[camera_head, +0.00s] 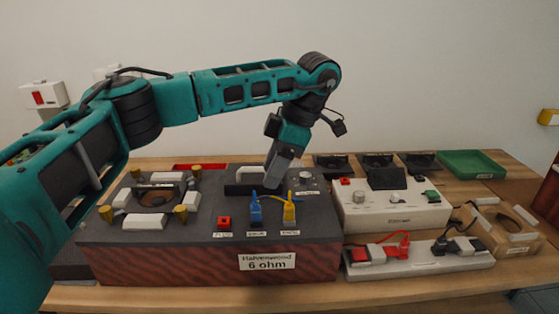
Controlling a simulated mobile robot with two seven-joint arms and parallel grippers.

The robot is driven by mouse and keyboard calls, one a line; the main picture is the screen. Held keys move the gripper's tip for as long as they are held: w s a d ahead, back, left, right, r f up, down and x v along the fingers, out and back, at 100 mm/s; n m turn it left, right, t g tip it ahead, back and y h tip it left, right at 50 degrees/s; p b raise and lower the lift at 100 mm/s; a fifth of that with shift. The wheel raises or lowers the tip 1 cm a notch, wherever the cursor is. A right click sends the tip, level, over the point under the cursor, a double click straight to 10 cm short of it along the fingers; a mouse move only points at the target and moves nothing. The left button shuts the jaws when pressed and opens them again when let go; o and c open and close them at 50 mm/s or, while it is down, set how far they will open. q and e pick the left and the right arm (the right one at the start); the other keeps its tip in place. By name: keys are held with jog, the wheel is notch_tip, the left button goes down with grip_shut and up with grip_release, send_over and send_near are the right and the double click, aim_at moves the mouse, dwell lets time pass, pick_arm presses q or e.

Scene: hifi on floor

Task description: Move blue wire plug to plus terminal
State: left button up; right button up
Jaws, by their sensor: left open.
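A blue wire plug (255,209) stands upright in the middle of three labelled terminals on the front of a dark speaker box (180,252) marked 6 ohm. A yellow plug (289,209) stands in the terminal to its right. A red terminal (224,222) to its left has no plug in it; its small label seems to read plus. My left gripper (272,187) points down just above and behind the blue and yellow plugs. It is open and holds nothing that I can see; its fingertips are partly hidden near the plugs. My right gripper is not in view.
A white device (390,215) with a dark screen stands right of the box. In front of it, a white strip (425,262) carries red and black plugs. A green tray (471,164) is at the back right. Brass-coloured knobs and white blocks stand on the box's left.

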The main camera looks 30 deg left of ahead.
aim_at(256, 206)
pick_arm(q)
jog(key=x, duration=1)
jog(key=shift+f, duration=0.15)
jog(key=shift+c, duration=0.3)
grip_shut()
jog(key=shift+c, duration=2.4)
grip_release()
grip_shut()
jog(key=shift+r+p, duration=0.6)
jog(key=shift+r+p, duration=1.4)
jog(key=shift+r, duration=0.25)
jog(key=shift+d, duration=0.1)
